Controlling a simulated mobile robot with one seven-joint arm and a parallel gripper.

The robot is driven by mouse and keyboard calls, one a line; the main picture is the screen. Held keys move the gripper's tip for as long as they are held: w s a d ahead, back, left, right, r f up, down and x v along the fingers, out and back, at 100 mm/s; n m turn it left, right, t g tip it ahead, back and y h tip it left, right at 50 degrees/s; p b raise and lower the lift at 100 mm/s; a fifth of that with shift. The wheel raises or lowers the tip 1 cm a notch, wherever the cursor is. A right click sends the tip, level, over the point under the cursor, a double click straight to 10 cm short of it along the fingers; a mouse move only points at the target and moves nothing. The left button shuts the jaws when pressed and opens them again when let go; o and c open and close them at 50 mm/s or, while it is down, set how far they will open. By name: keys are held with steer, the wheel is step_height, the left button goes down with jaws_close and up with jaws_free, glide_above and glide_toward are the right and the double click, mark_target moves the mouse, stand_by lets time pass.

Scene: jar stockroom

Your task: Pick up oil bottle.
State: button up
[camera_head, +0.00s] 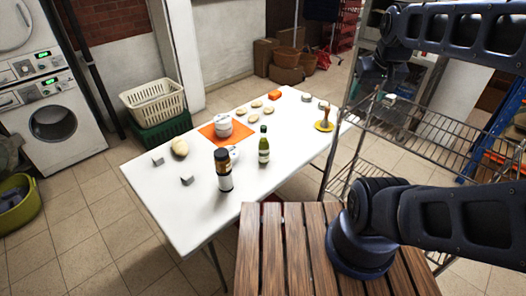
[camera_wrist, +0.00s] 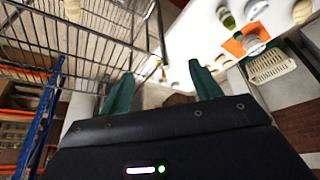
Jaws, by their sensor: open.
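A green bottle with a pale label and dark cap, which looks like the oil bottle (camera_head: 263,146), stands upright on the white table (camera_head: 165,205), right of a dark jar with a white label (camera_head: 224,182). In the head view my arm is at the upper right.
A slatted wooden surface (camera_head: 290,260) is in front.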

steer(key=shift+c, duration=0.7)
